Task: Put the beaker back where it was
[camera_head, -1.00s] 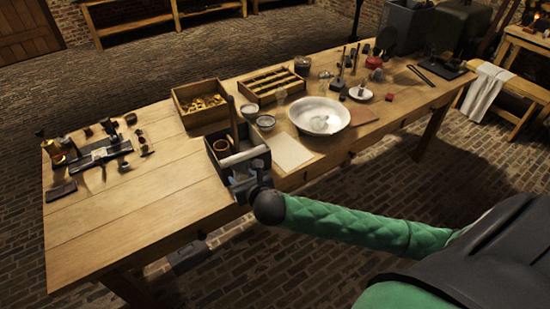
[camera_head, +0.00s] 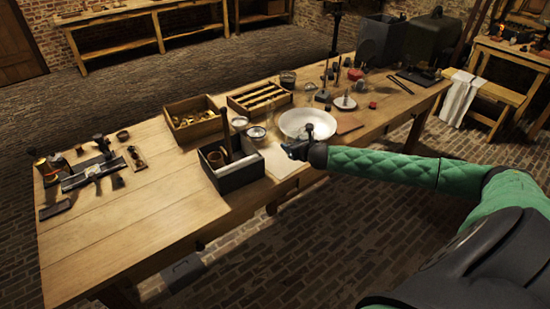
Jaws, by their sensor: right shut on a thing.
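My right gripper (camera_head: 291,149) is at the end of the green arm that comes in from the right. It is just in front of the white basin (camera_head: 305,120), over the pale flat sheet (camera_head: 277,160) near the table's front edge. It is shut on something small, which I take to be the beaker. The gripper hides most of it, and its outline and tilt cannot be made out. My left gripper is not in view.
A dark open box (camera_head: 240,176) with an upright brown piece stands left of the gripper. Behind it are a wooden tray of brass parts (camera_head: 192,118), a slotted wooden rack (camera_head: 259,97) and small bowls (camera_head: 256,132). The left table (camera_head: 140,215) has clear room.

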